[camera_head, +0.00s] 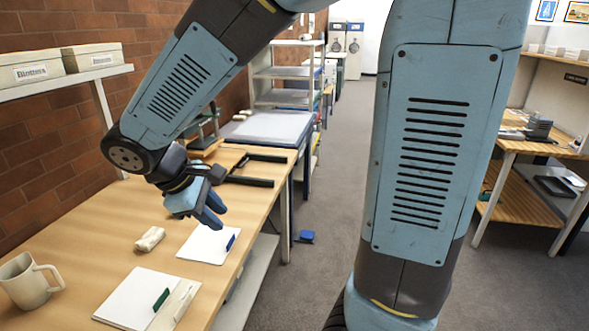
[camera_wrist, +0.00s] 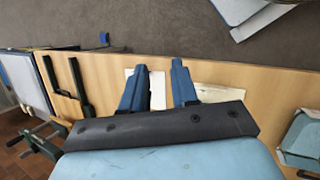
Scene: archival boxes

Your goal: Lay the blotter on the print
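A white sheet with a blue tab (camera_head: 203,246) lies flat on the wooden bench. A second white sheet with a green tab (camera_head: 132,298) lies nearer, at the bench's front edge. I cannot tell for certain which is the blotter and which is the print. My gripper (camera_head: 209,214) hangs above the blue-tab sheet, fingers pointing down. In the wrist view my gripper (camera_wrist: 158,66) is open and empty, its two blue fingers apart. A white sheet (camera_wrist: 157,91) shows between and below them, and another pale sheet (camera_wrist: 222,93) shows to the right, partly hidden.
A small whitish bundle (camera_head: 150,239) and a mug (camera_head: 24,284) stand on the bench's left. A black frame (camera_head: 250,181) and a blue-edged board (camera_head: 270,128) lie farther back. A box labelled Blotters (camera_head: 31,72) sits on the wall shelf. Bare bench separates these.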

